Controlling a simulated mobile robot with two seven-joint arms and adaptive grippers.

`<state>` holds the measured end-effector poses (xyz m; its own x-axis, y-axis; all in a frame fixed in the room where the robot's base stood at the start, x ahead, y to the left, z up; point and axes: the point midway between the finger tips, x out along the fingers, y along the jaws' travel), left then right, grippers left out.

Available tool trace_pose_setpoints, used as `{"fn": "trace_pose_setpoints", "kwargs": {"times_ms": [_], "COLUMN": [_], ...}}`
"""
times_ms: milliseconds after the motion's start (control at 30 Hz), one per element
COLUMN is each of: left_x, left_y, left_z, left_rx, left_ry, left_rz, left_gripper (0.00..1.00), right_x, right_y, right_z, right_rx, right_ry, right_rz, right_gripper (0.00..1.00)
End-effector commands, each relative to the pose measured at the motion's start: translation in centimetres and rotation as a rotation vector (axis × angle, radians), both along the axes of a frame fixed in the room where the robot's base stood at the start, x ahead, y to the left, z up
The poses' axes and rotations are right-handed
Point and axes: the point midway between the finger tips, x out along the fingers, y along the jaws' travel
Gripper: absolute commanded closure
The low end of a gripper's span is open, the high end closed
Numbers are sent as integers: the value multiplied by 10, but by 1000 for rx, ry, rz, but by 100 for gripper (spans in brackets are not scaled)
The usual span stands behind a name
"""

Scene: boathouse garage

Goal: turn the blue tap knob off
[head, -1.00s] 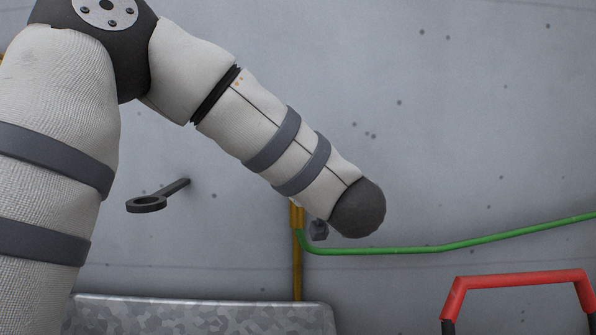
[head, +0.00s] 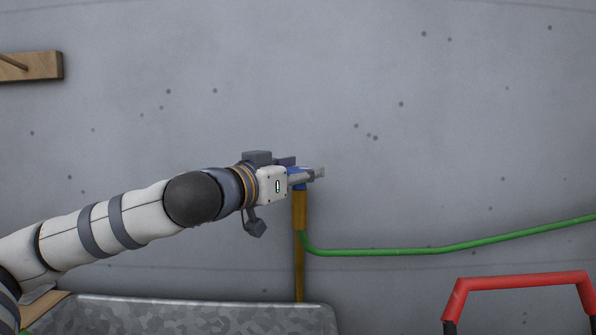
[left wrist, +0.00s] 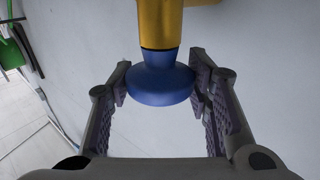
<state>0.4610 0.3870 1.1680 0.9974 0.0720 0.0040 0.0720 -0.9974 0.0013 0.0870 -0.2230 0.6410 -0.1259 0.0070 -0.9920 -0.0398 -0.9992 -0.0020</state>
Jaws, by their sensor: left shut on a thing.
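The blue tap knob (left wrist: 160,88) sits at the end of the brass tap (left wrist: 160,22) in the left wrist view, between the two finger pads. In the head view only a bit of the blue knob (head: 297,183) shows, at the top of the brass-coloured pipe (head: 299,212). My left gripper (head: 317,174) reaches in from the left at knob height and is shut on the knob. Its fingers also show in the left wrist view (left wrist: 160,66), one on each side of the knob. My right gripper is out of view.
A green hose (head: 420,251) runs right from the pipe along the grey wall. A galvanised metal trough (head: 200,316) stands below, with a red handle frame (head: 520,282) at lower right. A wooden board (head: 32,67) is on the wall at upper left. The wall above is clear.

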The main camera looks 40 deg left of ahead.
Motion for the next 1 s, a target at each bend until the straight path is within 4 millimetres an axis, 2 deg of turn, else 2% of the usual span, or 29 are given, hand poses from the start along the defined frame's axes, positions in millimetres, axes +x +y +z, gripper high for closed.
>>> {"fn": "trace_pose_setpoints", "kwargs": {"times_ms": [400, 1000], "left_x": [0, 1], "left_y": [1, 0], "left_z": [0, -1], "left_rx": [-2, 3], "left_ry": [1, 4], "left_rz": [-201, -242], "left_gripper": [83, 83], "right_x": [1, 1], "right_y": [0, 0], "right_z": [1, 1], "right_rx": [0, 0], "right_ry": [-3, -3], "right_rz": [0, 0], "right_gripper": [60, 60]}}
